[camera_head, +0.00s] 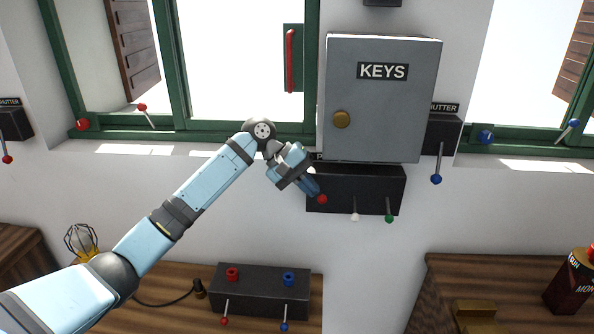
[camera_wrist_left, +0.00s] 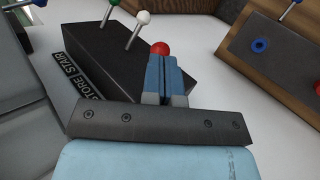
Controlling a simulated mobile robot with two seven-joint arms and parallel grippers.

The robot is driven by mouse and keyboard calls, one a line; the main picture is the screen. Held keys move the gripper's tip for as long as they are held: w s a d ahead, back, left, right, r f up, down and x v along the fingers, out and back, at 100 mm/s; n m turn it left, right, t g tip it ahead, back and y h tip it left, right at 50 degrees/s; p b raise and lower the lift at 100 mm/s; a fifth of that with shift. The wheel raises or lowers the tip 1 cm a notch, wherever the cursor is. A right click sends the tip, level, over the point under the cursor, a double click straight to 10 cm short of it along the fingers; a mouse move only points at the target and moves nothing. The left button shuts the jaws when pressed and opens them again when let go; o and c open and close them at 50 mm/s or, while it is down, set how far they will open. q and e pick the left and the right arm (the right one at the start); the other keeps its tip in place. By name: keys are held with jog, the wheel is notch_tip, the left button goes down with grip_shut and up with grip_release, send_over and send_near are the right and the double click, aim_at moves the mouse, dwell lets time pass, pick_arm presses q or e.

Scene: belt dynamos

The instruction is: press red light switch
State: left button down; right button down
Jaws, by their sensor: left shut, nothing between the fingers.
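The red light switch (camera_head: 322,199) is a red ball-ended lever on a black switch box (camera_head: 370,188) on the wall, below the grey key cabinet. Its red ball also shows in the left wrist view (camera_wrist_left: 160,48), just beyond my fingertips. The same box carries a white-tipped lever (camera_head: 355,216) and a green-tipped lever (camera_head: 389,217). My left gripper (camera_head: 314,190) is shut and empty, with its blue fingertips right at the red ball. I cannot tell whether they touch it. The red lever's stem is hidden behind the fingers. My right gripper is not in view.
The grey KEYS cabinet (camera_head: 381,115) juts out just above the switch box. Below, a black box (camera_head: 260,292) with red and blue levers sits on a wooden surface. A shutter switch (camera_head: 443,135) with a blue lever is at right. A lamp (camera_head: 82,241) stands lower left.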

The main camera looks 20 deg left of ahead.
pick_arm(q)
jog(key=shift+d+f, duration=0.3)
jog(key=shift+s+f+m+t+p, duration=0.25)
jog(key=shift+s+m+t+p, duration=0.05)
jog(key=shift+t+p, duration=0.25)
dwell(0.3)
jog(key=f+m+t, duration=0.1)
jog(key=s+f+m+t+y+p, duration=0.1)
jog(key=t, duration=0.1)
jog(key=f+m+t, duration=0.1)
jog(key=f+t, duration=0.1)
jog(key=shift+s+d+t+y+p, duration=0.2)
jog(key=shift+d+t+y+p, duration=0.1)
jog(key=shift+p, duration=0.1)
jog(key=shift+r+p, duration=0.75)
jog(key=shift+p, duration=0.3)
